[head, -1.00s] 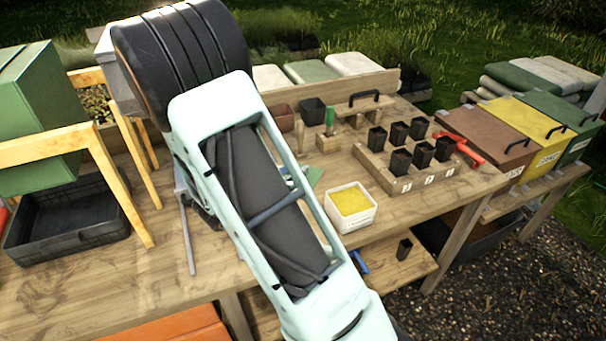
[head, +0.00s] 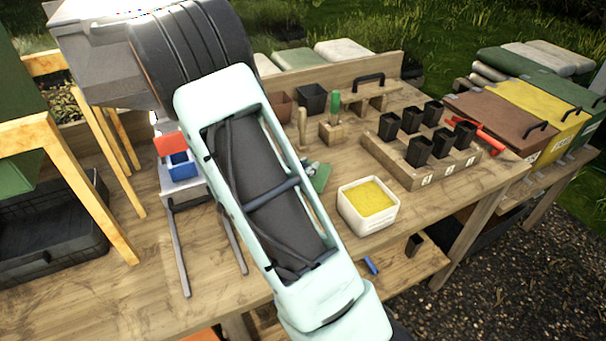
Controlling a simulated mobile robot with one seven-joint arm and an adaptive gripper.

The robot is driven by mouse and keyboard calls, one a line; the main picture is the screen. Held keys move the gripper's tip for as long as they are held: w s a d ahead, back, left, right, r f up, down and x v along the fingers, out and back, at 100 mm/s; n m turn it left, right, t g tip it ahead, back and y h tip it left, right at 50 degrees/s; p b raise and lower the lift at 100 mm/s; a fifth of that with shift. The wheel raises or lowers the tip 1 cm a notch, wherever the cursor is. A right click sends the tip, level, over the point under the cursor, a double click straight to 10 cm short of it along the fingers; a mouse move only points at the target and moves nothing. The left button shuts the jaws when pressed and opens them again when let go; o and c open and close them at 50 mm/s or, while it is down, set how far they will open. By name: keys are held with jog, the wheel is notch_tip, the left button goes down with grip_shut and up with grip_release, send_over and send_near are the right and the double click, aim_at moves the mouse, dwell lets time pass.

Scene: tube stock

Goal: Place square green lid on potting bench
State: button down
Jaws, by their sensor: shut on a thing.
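The wooden potting bench (head: 130,302) runs across the view, with bare wood at its front left. My arm crosses the middle of the head view and hides part of the bench top. I cannot see my gripper or what it holds. A small flat green piece (head: 321,178) lies on the bench just right of my arm, partly hidden.
A white tub of yellow material (head: 346,219) and a wooden rack with several black pots (head: 405,172) stand at right. A metal two-legged stand (head: 180,255) with a blue-and-red item (head: 183,168) is left of my arm. A black tray (head: 60,235) sits under a wooden frame (head: 95,200).

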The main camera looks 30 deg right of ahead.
jog(key=shift+s+a+f, duration=0.1)
jog(key=shift+f, duration=0.6)
jog(key=shift+f+b, duration=0.2)
jog(key=shift+b, duration=0.2)
jog(key=c, duration=1.8)
grip_release()
jog(key=shift+r, duration=0.1)
jog(key=shift+o, duration=0.2)
jog(key=shift+r, duration=0.1)
jog(key=shift+a+r, duration=0.1)
jog(key=shift+a, duration=0.05)
jog(key=v, duration=1.1)
jog(key=shift+s+a+r+p, duration=0.1)
jog(key=shift+s+a+p, duration=0.15)
jog(key=shift+p, duration=0.1)
jog(key=shift+d, duration=0.1)
